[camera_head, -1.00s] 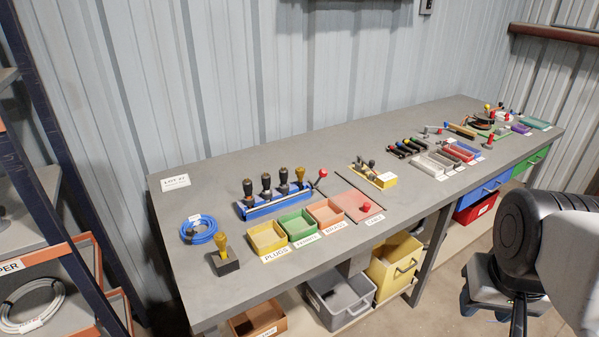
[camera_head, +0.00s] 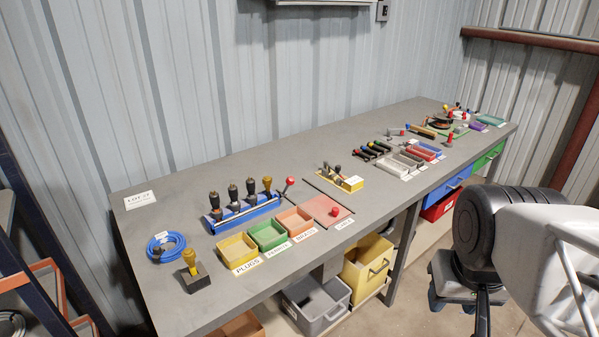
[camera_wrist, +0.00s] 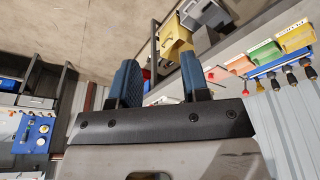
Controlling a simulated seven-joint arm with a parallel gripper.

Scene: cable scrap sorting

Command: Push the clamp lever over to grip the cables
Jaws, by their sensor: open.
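A blue clamp rack (camera_head: 240,216) stands on the bench at left centre. It holds several upright cable ends, black ones (camera_head: 233,193) and a yellow-brown one at the right end. A red-knobbed lever (camera_head: 289,182) stands tilted at the rack's right end; I take it as the clamp lever. The rack also shows at the upper right of the wrist view (camera_wrist: 280,66). My gripper (camera_wrist: 160,82) is open and empty, its two blue fingers apart. It is in front of the bench, well away from the rack and lever. In the head view my arm is at the lower right.
Yellow, green and orange trays (camera_head: 237,250) sit before the rack, with a red pad (camera_head: 328,209) beside them. A blue cable coil (camera_head: 166,247) and a yellow-handled block (camera_head: 190,277) are at left. Bins (camera_head: 366,264) stand under the bench.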

